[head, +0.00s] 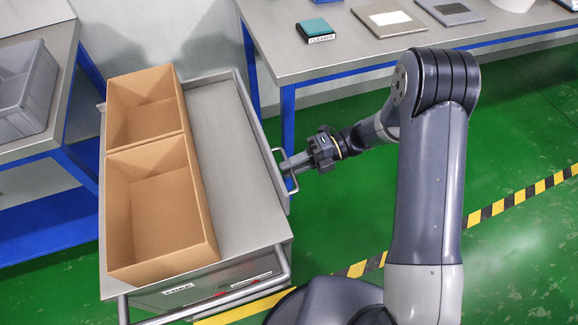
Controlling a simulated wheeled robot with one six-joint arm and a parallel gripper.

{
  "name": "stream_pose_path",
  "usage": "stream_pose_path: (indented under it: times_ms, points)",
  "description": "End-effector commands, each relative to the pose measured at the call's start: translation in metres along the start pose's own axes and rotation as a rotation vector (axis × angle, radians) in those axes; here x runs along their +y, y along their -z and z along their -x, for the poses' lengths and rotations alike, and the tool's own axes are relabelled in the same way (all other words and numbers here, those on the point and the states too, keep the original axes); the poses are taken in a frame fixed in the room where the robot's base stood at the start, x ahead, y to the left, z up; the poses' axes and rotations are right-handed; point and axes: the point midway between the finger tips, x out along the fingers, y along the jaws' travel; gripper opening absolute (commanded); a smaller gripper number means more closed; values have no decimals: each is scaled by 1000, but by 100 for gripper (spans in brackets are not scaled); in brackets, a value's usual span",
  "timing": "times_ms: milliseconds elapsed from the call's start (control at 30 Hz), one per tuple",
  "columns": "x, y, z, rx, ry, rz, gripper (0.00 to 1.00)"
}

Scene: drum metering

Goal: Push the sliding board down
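A grey metal cart (232,165) stands at the centre left. I take this to be the sliding board. My gripper (288,163) reaches in from the right, and its fingertips are at the handle, overlapping it in the head view. The fingers look close together, but whether they are closed around the bar or only touching it cannot be told.
Two open cardboard boxes (205,200) fill the cart's left half; its right half is bare. A table (310,70) with a teal block (314,28) and flat plates stands behind. A grey bin (22,90) is at left.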

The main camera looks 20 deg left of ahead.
Motion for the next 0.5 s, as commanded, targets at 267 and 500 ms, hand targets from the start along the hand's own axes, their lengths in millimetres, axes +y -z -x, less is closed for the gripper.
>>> stream_pose_path:
  times_ms: [267, 500]
  points:
    - [0, 0, -8, 0, 0, -1, 26]
    - [0, 0, -8, 0, 0, 0, 16]
